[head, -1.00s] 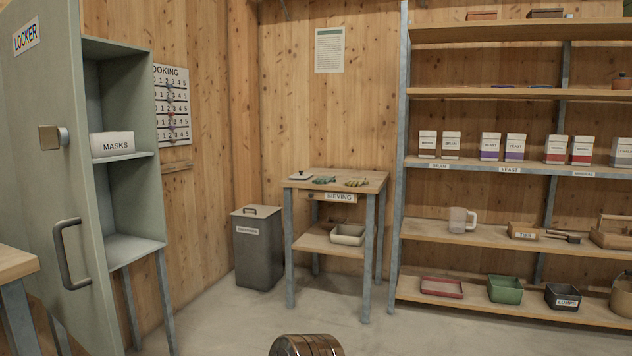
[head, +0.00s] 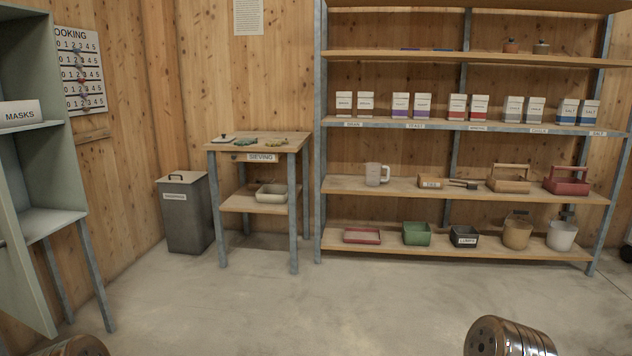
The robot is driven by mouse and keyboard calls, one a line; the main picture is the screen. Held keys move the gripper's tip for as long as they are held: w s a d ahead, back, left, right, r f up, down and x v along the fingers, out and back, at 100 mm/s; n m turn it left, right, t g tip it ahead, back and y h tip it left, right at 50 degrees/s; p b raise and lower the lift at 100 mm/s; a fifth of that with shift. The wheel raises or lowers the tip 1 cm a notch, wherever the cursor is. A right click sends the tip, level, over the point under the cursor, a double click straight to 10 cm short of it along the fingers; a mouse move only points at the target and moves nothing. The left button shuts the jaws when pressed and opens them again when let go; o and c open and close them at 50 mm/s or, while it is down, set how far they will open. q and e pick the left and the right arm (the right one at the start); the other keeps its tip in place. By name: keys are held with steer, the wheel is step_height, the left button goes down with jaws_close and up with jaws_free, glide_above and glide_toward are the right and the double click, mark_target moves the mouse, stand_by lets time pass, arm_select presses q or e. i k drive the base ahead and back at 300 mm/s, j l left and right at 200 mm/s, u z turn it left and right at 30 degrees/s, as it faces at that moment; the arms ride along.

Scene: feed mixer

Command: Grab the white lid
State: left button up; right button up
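A small pale flat piece with a dark knob (head: 222,139) lies on the top of the sieving table, at its left end. It looks like a white lid, but it is too small to be sure. Cloth-like or glove-like items, greenish (head: 244,142) and yellowish (head: 270,142), lie to its right on the same top. Neither of my grippers shows; only rounded metal parts of my arms show at the bottom edge, left and right. They are well apart from the table.
The sieving table (head: 294,150) stands between a grey lidded bin (head: 187,220) and a tall shelf rack (head: 360,188) with boxes and tubs. An open locker (head: 50,220) stands at the left. The concrete floor (head: 270,310) in front is clear.

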mark_target(224, 137)
steer(key=i+j+z, duration=0.2)
steer(key=i+j, duration=0.55)
steer(key=i, duration=0.3)
steer(key=i+j+z, duration=0.15)
steer(key=i+j, duration=0.75)
steer(key=i, duration=0.05)
